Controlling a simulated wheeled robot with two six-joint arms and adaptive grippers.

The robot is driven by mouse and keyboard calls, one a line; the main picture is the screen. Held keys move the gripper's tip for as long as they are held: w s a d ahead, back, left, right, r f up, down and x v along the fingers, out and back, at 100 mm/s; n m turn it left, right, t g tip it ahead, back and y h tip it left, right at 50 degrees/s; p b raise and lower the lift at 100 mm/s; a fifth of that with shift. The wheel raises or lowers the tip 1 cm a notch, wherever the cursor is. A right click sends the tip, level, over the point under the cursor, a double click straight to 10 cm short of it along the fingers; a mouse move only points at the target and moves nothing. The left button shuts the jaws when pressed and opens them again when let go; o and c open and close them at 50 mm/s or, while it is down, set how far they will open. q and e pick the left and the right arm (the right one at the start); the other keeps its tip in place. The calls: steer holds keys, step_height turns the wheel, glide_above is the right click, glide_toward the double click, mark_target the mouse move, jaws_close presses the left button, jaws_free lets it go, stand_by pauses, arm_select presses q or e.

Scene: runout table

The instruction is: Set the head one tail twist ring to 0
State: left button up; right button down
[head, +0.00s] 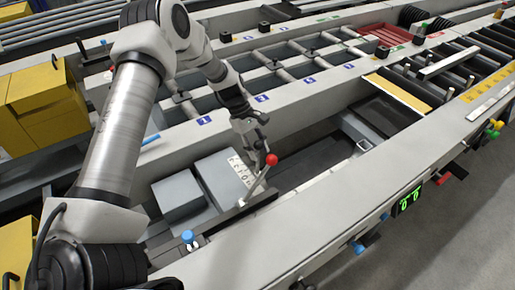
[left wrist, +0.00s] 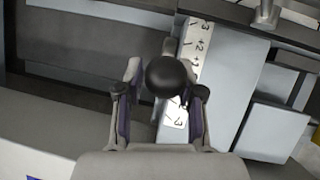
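A white scale plate (head: 241,170) with black numbers lies on a grey box in the head view. In the left wrist view the scale (left wrist: 203,45) shows "+2" and a "3" towards each end; its middle is partly covered. A dark round knob (left wrist: 167,77) stands over the scale. My left gripper (head: 256,137) is above the scale plate, and in the left wrist view its fingers (left wrist: 161,112) are apart, on either side of the knob's near side. I cannot tell whether they touch it. The zero mark and the ring's body are not clear. My right gripper is not in view.
A red-ball lever (head: 271,160) stands close beside my left gripper. A blue-capped knob (head: 188,237) is nearer the front. Yellow boxes (head: 45,100) stand at the left.

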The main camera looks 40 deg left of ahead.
arm_select(q)
steer(key=v, duration=1.2)
